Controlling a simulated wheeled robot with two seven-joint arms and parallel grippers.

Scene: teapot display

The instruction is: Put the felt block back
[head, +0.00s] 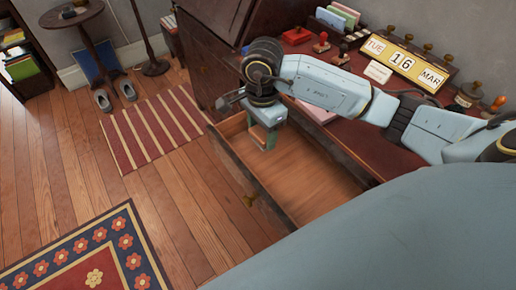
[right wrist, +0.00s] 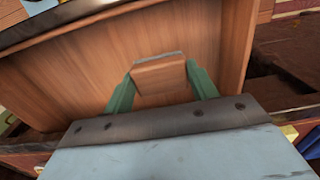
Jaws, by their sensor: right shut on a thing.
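My right gripper (head: 265,142) reaches down into the open drawer (head: 315,185) of the desk. In the right wrist view its two green fingers (right wrist: 161,88) are shut on the felt block (right wrist: 160,77), which shows a wooden face and a thin grey strip along its far edge. The bare wooden drawer floor lies behind and around it. I cannot tell whether the block touches the floor. In the head view the block is mostly hidden by the fingers. My left gripper is not in view.
The desk top (head: 375,145) is to the right, with a calendar (head: 402,62) reading TUE 16 MAR, stamps and a red pad (head: 297,36). The rest of the drawer floor looks empty. A striped rug (head: 152,128) lies on the floor to the left.

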